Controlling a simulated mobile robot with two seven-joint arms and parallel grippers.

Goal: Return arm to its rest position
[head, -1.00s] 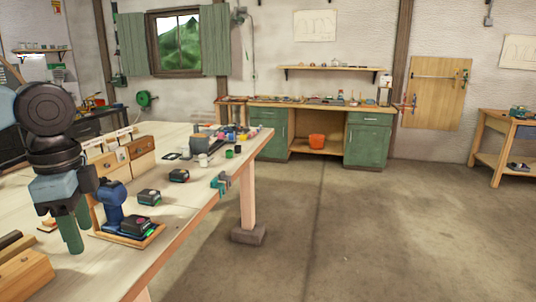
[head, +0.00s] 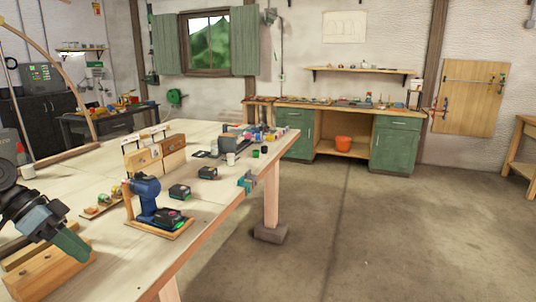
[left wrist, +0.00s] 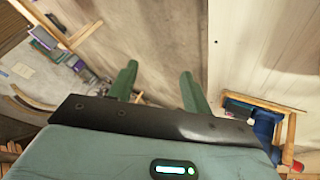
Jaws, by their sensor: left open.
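My left gripper (head: 76,248) is at the lower left in the head view, tilted over the near left part of the workbench (head: 206,224). In the left wrist view its two green fingers (left wrist: 157,82) stand apart with nothing between them. In the head view the gripper is to the left of the blue cordless drill (head: 146,196) and apart from it. The drill stands on a small wooden tray. A bent lath (head: 72,75) arches up at the left edge. My right gripper is not in view.
Wooden blocks (head: 45,276) lie below the left gripper. Black battery packs (head: 180,191), wooden boxes (head: 140,160) and a clamp (head: 247,182) are on the bench. The floor (head: 365,235) to the right is clear up to the green cabinets (head: 396,145).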

